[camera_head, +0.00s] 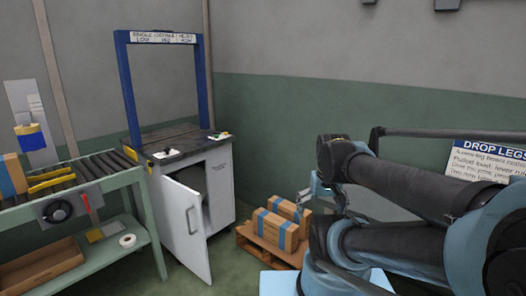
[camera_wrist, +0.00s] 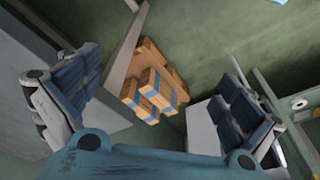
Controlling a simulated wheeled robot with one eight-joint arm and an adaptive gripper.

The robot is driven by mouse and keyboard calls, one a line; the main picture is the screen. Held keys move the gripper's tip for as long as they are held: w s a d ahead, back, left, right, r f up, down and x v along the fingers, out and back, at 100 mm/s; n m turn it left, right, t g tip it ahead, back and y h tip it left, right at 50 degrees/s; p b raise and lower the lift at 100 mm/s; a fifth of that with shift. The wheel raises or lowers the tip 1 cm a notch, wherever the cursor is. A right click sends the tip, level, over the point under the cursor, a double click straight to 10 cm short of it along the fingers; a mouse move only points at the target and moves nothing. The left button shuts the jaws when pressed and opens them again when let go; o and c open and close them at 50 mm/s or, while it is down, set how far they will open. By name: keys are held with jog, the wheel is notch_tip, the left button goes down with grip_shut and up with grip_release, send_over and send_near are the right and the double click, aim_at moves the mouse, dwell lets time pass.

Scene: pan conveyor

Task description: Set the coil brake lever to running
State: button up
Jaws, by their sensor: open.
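No lever marked as the coil brake can be made out. A red-handled lever (camera_head: 86,203) stands on a grey plate beside a black knob (camera_head: 57,211) on the conveyor's front side; I cannot read its labels. The strapping machine's white cabinet (camera_head: 220,180) has its door (camera_head: 184,222) swung open, and its inside is dark. My gripper (camera_wrist: 152,108) is open and empty, its two blue-padded fingers wide apart in the wrist view. In the head view it is partly hidden by my arm, in front of the strapped cartons (camera_head: 276,230), apparently apart from them.
The cartons sit on a wooden pallet (camera_head: 252,246) right of the cabinet; they also show in the wrist view (camera_wrist: 150,92). A blue arch (camera_head: 125,85) rises over the machine top. The roller conveyor (camera_head: 70,178) stands left. A drop legs sign (camera_head: 487,160) is at right.

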jog(key=shift+s+d+f, duration=0.25)
jog(key=shift+s+f, duration=0.2)
jog(key=shift+s, duration=0.3)
